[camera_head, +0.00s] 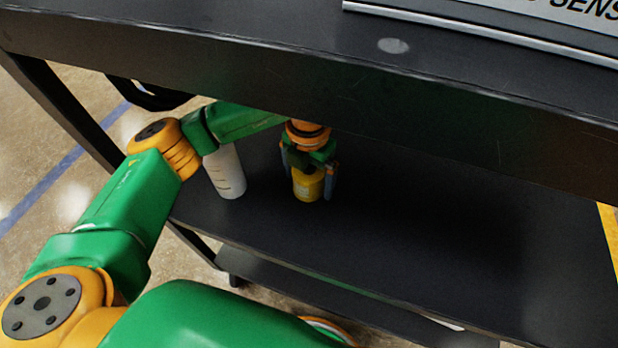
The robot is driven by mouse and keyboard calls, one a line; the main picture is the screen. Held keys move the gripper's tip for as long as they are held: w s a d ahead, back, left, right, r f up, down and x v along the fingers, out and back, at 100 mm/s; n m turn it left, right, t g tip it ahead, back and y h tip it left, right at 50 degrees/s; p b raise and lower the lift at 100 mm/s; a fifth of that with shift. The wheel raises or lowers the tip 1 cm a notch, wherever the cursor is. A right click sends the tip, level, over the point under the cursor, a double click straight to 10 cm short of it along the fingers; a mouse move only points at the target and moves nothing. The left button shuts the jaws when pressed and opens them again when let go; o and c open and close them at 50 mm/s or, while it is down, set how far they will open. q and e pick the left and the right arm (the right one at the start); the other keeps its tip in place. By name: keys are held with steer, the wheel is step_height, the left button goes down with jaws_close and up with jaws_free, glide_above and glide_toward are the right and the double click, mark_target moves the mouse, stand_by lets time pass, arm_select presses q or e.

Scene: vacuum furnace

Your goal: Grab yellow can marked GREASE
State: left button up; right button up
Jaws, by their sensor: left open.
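The yellow can (307,186) stands upright on the black middle shelf (420,240) of a cart, under the top shelf. Its marking is too small to read. My left gripper (311,184) reaches in under the top shelf and points down over the can. Its fingers are open, one on each side of the can. I cannot tell whether they touch it. The can's top is partly hidden by the gripper. My right gripper is not in view.
A white cylinder (225,172) with dark marks stands left of the can, close below my left forearm. The cart's black top shelf (300,75) overhangs the arm and carries a sign (540,15). The middle shelf is clear to the right of the can.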

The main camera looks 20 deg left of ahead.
arm_select(q)
steer(key=shift+f, duration=0.15)
jaws_close()
